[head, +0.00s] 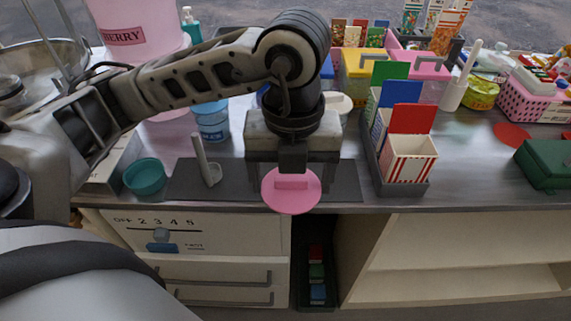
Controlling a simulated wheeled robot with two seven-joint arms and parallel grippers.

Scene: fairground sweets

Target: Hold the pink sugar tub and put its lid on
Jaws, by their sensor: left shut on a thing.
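My left gripper (292,166) is in the middle of the head view, pointing down over the counter's front edge. It is shut on the round pink lid (291,196), which has a raised grip on its top. The lid is tilted towards the camera and appears clear of the counter. I cannot make out the pink sugar tub for certain; my left arm and gripper hide part of the counter behind them. My right gripper is not in view.
A grey mat (345,182) lies under the gripper. A teal bowl (144,176), a white scoop-like tool (207,162) and a blue tub (211,122) stand left. A rack of striped boxes (409,161) stands close right. A green case (545,163) is far right.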

